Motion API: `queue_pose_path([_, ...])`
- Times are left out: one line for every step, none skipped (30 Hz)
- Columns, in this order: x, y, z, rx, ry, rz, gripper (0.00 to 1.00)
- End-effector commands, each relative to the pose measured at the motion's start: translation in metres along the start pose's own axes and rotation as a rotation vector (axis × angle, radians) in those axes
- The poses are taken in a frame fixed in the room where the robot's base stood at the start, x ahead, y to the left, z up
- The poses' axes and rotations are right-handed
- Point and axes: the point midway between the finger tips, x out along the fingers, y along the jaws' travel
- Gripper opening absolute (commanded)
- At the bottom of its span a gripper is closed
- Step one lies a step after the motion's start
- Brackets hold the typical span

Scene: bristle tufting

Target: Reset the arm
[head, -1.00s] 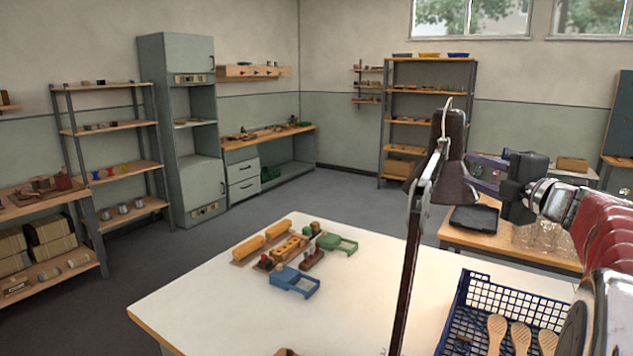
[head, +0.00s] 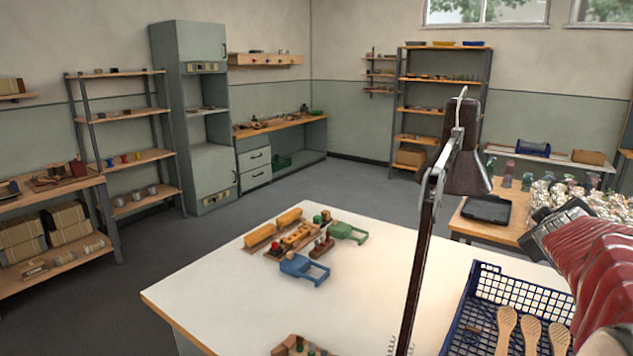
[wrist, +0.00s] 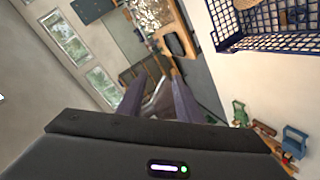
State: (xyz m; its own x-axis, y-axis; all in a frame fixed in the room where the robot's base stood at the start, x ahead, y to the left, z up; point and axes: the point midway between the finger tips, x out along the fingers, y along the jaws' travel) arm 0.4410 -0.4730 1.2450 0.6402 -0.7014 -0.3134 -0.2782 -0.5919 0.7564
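My arm, with its red ribbed sleeve and dark wrist, reaches in from the right edge of the head view above the blue basket (head: 535,295). My gripper's fingers do not show in the head view. In the wrist view my gripper (wrist: 156,82) shows two purple-grey fingers standing apart, with a gap between them. I see nothing held between the fingers. The blue basket also shows in the wrist view (wrist: 270,41), at the top right, apart from the fingers.
A dark desk lamp (head: 467,165) rises from the white table (head: 230,310) beside my arm. Wooden brushes (head: 532,332) lie in the basket. A green frame (head: 348,232) and blue frame (head: 304,268) stand at the table's far side. Glassware stands on a back table (head: 515,215).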

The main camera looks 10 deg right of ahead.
Motion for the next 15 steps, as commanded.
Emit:
queue_pose_path([-0.010, -0.015, 0.004, 0.042, -0.040, -0.024, 0.32])
queue_pose_path([-0.015, -0.024, 0.008, 0.069, -0.068, -0.037, 0.32])
queue_pose_path([-0.024, -0.036, 0.012, 0.105, -0.103, -0.056, 0.32])
queue_pose_path([-0.030, -0.047, 0.016, 0.132, -0.131, -0.073, 0.32])
queue_pose_path([-0.037, -0.057, 0.018, 0.158, -0.156, -0.091, 0.32])
queue_pose_path([-0.048, -0.072, 0.022, 0.193, -0.191, -0.118, 0.32])
queue_pose_path([-0.056, -0.084, 0.024, 0.218, -0.217, -0.139, 0.32])
queue_pose_path([-0.065, -0.097, 0.027, 0.241, -0.243, -0.162, 0.32])
queue_pose_path([-0.077, -0.113, 0.029, 0.271, -0.275, -0.193, 0.32])
queue_pose_path([-0.087, -0.127, 0.031, 0.292, -0.300, -0.219, 0.32])
queue_pose_path([-0.098, -0.139, 0.033, 0.311, -0.323, -0.244, 0.32])
queue_pose_path([-0.111, -0.156, 0.035, 0.335, -0.352, -0.278, 0.32])
queue_pose_path([-0.121, -0.168, 0.036, 0.350, -0.373, -0.305, 0.32])
queue_pose_path([-0.132, -0.180, 0.037, 0.366, -0.393, -0.331, 0.32])
queue_pose_path([-0.147, -0.197, 0.038, 0.382, -0.419, -0.367, 0.32])
